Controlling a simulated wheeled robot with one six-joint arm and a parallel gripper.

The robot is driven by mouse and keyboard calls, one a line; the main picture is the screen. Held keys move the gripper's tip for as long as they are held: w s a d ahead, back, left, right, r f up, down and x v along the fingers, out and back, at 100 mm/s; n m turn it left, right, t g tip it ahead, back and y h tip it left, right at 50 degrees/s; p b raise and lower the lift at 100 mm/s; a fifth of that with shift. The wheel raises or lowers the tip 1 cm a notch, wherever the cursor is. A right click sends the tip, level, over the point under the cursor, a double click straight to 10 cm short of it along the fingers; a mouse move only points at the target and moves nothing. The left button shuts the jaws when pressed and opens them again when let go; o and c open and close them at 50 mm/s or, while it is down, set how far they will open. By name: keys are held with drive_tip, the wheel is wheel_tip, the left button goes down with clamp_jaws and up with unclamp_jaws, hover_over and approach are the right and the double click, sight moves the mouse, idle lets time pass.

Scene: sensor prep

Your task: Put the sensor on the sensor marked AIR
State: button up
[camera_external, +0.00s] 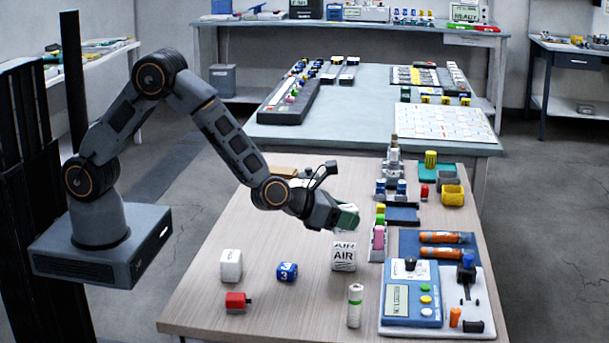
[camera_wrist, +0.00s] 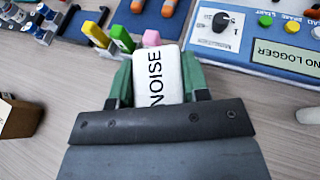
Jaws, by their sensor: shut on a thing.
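My gripper (camera_external: 346,218) is shut on a white sensor marked NOISE (camera_wrist: 156,76). In the wrist view the sensor sits between the green fingers of my gripper (camera_wrist: 157,82), its lettering running sideways. In the external view the held sensor is mostly hidden by the fingers. The white sensor marked AIR (camera_external: 344,257) stands on the wooden table, with AIR on its top and front faces. My gripper is above it, apparently with a gap. The AIR sensor cannot be made out in the wrist view.
A blue device (camera_external: 411,308) and coloured blocks (camera_external: 379,237) stand to the right. The table's left middle is clear.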

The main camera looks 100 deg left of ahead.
sight(346, 231)
drive_tip(key=shift+w+f, duration=0.2)
drive_tip(key=shift+f, duration=1.5)
drive_tip(key=shift+f, duration=0.1)
drive_tip(key=shift+f, duration=0.15)
drive_tip(key=o, duration=0.9)
drive_tip(key=shift+o, duration=0.2)
drive_tip(key=shift+r, duration=0.2)
